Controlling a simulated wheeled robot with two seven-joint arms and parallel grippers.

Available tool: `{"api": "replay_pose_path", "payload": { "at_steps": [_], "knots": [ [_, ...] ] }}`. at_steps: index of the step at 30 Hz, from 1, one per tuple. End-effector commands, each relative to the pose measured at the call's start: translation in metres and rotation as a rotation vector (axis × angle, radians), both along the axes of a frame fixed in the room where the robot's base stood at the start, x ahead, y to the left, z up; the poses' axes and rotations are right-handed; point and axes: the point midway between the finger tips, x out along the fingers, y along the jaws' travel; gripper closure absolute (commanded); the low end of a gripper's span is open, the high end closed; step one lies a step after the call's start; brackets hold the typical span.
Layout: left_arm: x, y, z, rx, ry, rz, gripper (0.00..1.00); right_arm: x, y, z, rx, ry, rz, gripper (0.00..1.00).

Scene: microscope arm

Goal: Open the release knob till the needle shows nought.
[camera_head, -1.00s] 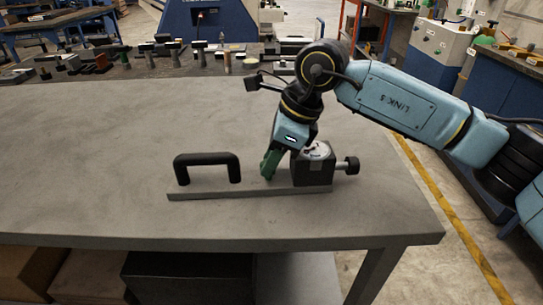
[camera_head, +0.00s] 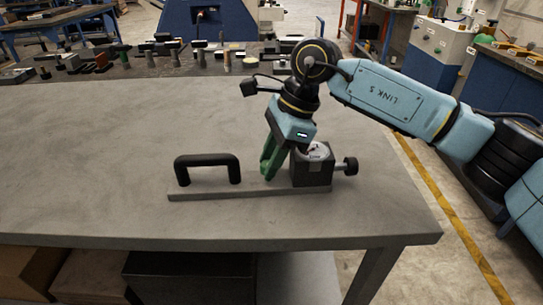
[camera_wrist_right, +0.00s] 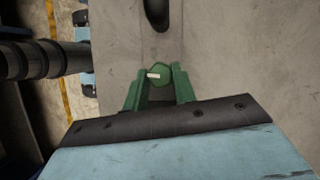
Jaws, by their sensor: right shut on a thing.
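A low device with a flat base plate (camera_head: 215,195) lies near the table's front edge. It bears a black handle (camera_head: 207,161) at left and a dark block (camera_head: 312,173) with a round white dial (camera_head: 317,151) on top. The needle is too small to read. A black side knob (camera_head: 350,166) sticks out right of the block. My right gripper (camera_head: 267,174) points down between handle and block. In the right wrist view its green fingers (camera_wrist_right: 158,80) are shut on a green round knob (camera_wrist_right: 160,70) with a pale mark pointing left. My left gripper is not in view.
The grey table (camera_head: 110,150) is clear left of and behind the device. Several tools stand on a bench (camera_head: 130,68) at the back. The table's right edge is close to the device, with open floor beyond.

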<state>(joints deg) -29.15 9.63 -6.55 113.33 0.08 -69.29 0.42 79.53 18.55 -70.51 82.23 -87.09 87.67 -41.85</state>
Motion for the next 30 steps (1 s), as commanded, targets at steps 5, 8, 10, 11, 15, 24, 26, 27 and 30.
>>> {"api": "replay_pose_path", "payload": {
  "at_steps": [5, 8, 10, 11, 15, 24, 26, 27, 30],
  "knots": [
    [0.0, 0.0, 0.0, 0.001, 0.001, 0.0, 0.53, 0.0, 0.0, 0.001, 0.0, -0.002, -0.001, 0.71],
    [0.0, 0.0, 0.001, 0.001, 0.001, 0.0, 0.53, 0.0, 0.0, 0.001, 0.0, -0.002, -0.001, 0.64],
    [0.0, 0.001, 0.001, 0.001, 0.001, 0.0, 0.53, 0.0, 0.0, 0.001, 0.0, -0.001, -0.001, 0.64],
    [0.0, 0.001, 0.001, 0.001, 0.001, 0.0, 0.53, 0.0, 0.0, 0.001, 0.0, -0.001, -0.001, 0.64],
    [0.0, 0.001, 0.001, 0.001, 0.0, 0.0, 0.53, 0.0, 0.0, 0.001, 0.0, -0.001, -0.001, 0.64],
    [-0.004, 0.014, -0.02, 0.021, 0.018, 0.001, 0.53, 0.005, -0.017, 0.044, 0.0, -0.004, -0.005, 0.64],
    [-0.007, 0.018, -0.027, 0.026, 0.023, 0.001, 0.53, 0.006, -0.022, 0.058, 0.001, -0.005, -0.004, 0.64],
    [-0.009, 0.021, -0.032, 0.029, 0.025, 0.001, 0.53, 0.007, -0.025, 0.066, 0.001, -0.003, -0.005, 0.64],
    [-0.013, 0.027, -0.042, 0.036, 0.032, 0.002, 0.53, 0.009, -0.034, 0.086, 0.001, -0.003, -0.005, 0.64]
  ]
}}
